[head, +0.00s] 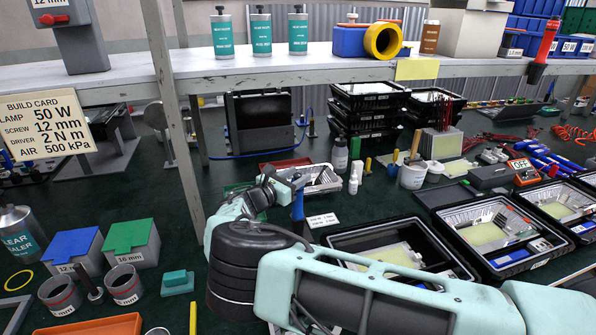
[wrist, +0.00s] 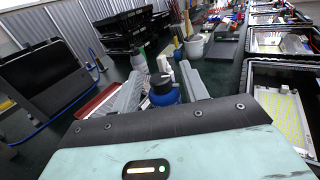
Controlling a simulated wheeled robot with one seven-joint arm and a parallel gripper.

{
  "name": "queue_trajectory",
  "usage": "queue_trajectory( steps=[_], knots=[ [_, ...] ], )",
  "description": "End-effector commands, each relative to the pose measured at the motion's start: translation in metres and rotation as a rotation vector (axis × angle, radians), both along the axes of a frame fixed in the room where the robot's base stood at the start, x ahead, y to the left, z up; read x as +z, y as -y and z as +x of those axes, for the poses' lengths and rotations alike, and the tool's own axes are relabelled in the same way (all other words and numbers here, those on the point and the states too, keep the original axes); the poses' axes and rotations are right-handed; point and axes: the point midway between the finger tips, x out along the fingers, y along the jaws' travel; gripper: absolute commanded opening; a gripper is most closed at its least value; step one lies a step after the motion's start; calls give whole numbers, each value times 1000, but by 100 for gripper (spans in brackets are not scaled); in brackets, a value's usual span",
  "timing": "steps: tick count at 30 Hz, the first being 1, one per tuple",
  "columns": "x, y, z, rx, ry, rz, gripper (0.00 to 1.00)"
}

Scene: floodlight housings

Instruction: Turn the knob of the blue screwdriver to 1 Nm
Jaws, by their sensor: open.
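The blue screwdriver (head: 297,207) stands upright on the dark green bench top, left of the black trays. In the wrist view its blue body and dark grey top (wrist: 163,88) show between my two grey fingers. My gripper (head: 284,186) is open at the screwdriver's upper end; it also shows in the wrist view (wrist: 163,85) with a finger on each side. I cannot tell whether either finger touches it. The knob's scale and setting are not readable. A small white label (head: 322,220) lies beside the screwdriver, its text too small to read.
A build card (head: 45,125) reads driver 2 N m. Black trays (head: 390,238) fill the right. A shelf (head: 330,68) runs above the back.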

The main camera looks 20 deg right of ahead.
Motion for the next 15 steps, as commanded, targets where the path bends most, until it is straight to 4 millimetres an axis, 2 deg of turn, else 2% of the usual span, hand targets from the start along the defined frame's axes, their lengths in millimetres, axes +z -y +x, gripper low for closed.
queue_trajectory(
  steps=[3, 12, 13, 15],
  knots=[
    [1, 8, 4, -2, 1, 0, 44],
    [0, 9, 6, 0, 1, 1, 44],
    [0, 9, 6, 0, 1, 1, 41],
    [0, 9, 6, 0, 0, 0, 22]
  ],
)
